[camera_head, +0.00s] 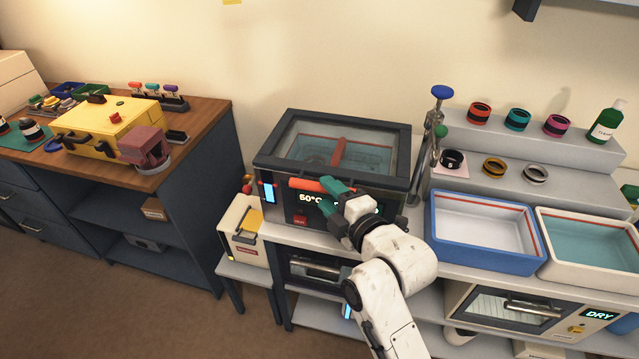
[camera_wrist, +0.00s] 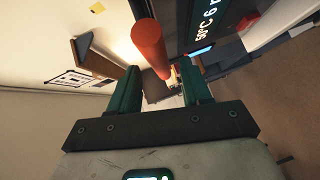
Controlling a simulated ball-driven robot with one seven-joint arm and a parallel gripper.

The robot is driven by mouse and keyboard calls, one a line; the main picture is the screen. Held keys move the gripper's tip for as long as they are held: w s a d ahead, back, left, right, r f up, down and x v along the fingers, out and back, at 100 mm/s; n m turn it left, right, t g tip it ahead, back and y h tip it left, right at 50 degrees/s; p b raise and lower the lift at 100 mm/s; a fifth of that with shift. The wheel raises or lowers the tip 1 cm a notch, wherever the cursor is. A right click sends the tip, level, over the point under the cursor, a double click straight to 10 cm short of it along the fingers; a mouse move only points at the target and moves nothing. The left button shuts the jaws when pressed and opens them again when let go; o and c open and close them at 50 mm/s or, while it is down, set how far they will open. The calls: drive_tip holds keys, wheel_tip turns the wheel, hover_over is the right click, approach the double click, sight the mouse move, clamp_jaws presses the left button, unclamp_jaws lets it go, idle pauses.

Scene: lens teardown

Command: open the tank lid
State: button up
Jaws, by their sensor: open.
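The tank (camera_head: 335,155) stands on the bench in the middle of the head view, with a dark frame and a glass lid (camera_head: 372,128) that lies closed. Liquid and a red-orange bar show through the glass. A red-orange handle (camera_head: 305,184) runs along the lid's front edge, above a display reading 50°C. My gripper (camera_head: 335,185) is open at the handle's right part, which its teal fingers partly hide. In the wrist view the handle (camera_wrist: 151,50) reaches down toward the gap between the open fingers (camera_wrist: 158,78). Contact cannot be told.
A blue-rimmed tray (camera_head: 432,238) and a cream-rimmed tray (camera_head: 545,250) stand right of the tank. A metal stand (camera_head: 436,130) with a blue knob rises close to the tank's right side. Stepped shelves hold colored rings. A wooden bench with a yellow box (camera_head: 110,128) is left.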

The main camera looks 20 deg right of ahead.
sight(323, 192)
drive_tip(key=shift+x, duration=2.1)
drive_tip(key=shift+f, duration=0.1)
clamp_jaws()
